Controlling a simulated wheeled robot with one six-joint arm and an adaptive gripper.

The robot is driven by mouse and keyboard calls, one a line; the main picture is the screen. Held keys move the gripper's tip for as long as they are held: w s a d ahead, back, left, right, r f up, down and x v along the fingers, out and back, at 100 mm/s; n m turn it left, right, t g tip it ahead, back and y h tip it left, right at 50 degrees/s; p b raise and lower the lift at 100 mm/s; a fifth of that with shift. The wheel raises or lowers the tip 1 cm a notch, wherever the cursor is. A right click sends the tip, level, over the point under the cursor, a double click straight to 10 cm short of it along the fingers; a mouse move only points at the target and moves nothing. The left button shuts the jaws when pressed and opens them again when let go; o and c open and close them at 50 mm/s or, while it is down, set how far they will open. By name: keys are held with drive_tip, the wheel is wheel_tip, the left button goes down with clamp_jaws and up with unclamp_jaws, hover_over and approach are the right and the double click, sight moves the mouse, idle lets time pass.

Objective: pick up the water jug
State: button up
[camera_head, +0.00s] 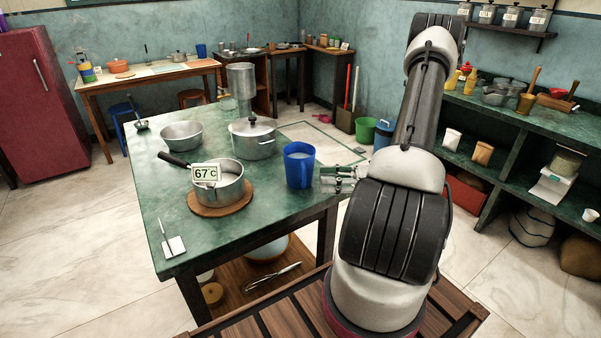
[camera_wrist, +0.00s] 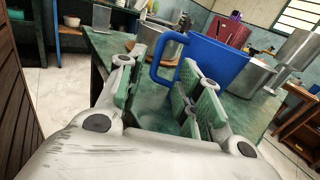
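The blue water jug (camera_head: 299,168) stands upright near the right edge of the green table, with a paler surface inside its rim. In the wrist view the jug (camera_wrist: 214,62) is just beyond my fingers, its looped handle on the left side. My gripper (camera_head: 340,179) is beside the jug at its right, about level with its lower half. In the wrist view my gripper (camera_wrist: 163,88) is open, with the handle showing in the gap between the finger pads. I cannot tell whether the pads touch the handle. The right-hand fingers hide part of the jug's lower body.
A shelf counter (camera_head: 520,118) stands at right. The table's front right corner is clear.

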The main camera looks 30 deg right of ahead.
sight(300, 171)
drive_tip(key=x, duration=0.5)
drive_tip(key=shift+a+f, duration=0.2)
drive_tip(key=shift+a, duration=0.25)
drive_tip(key=shift+c, duration=0.2)
clamp_jaws()
